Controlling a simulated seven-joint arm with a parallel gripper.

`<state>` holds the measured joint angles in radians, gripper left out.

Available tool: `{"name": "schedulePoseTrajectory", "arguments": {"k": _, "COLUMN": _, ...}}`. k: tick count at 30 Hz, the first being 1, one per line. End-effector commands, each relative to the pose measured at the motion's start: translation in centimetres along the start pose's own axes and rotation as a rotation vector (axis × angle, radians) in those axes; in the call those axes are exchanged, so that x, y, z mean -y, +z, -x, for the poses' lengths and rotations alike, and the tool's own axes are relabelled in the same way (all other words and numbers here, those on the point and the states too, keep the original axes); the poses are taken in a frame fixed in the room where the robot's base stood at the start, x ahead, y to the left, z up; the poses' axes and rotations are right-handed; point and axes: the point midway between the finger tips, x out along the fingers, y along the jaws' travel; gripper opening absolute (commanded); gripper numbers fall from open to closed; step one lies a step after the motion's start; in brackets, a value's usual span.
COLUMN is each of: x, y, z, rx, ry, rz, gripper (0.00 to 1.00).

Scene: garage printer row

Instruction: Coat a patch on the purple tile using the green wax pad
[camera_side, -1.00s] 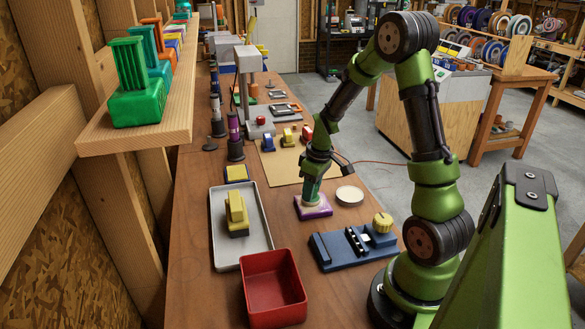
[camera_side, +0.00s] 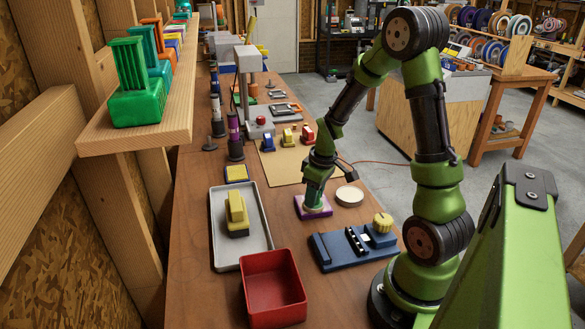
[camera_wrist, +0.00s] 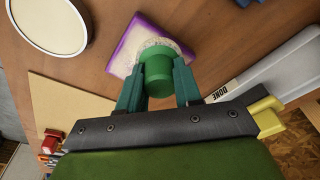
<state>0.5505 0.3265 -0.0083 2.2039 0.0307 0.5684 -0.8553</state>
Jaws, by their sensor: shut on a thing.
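The purple tile (camera_side: 326,208) lies flat on the bench in the side view, and part of it shows at the top of the wrist view (camera_wrist: 121,55). A whitish patch covers much of its top face. My gripper (camera_wrist: 159,84) is shut on the green wax pad (camera_wrist: 157,66), gripping its round green handle. The pad's pale lower part (camera_side: 314,201) is down at the tile's top face. The exact contact underneath is hidden by the pad and my fingers.
A white round dish (camera_side: 349,196) stands just right of the tile. A blue fixture with a yellow knob (camera_side: 383,222) and a red bin (camera_side: 272,287) are nearer the camera. A grey tray (camera_side: 219,256) holds a yellow block (camera_side: 236,210). A tan mat (camera_side: 283,171) lies behind.

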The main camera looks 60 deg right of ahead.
Motion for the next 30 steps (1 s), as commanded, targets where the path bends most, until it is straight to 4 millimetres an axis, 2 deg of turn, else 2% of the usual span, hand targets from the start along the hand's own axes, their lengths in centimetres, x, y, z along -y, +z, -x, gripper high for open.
{"name": "schedulePoseTrajectory", "arguments": {"k": 7, "x": 1.7, "y": 1.6, "z": 0.2, "rx": 0.000, "ry": -0.001, "rz": 0.000, "gripper": 0.05}}
{"name": "schedulePoseTrajectory", "arguments": {"k": 9, "x": 1.6, "y": 1.3, "z": 0.8, "rx": -0.003, "ry": 0.001, "rz": 0.000, "gripper": 0.05}}
{"name": "schedulePoseTrajectory", "arguments": {"k": 11, "x": 1.5, "y": 1.0, "z": 2.6, "rx": -0.009, "ry": 0.005, "rz": 0.000, "gripper": 0.05}}
{"name": "schedulePoseTrajectory", "arguments": {"k": 30, "x": 1.5, "y": 0.3, "z": 7.8, "rx": -0.003, "ry": 0.002, "rz": 0.000, "gripper": 0.05}}
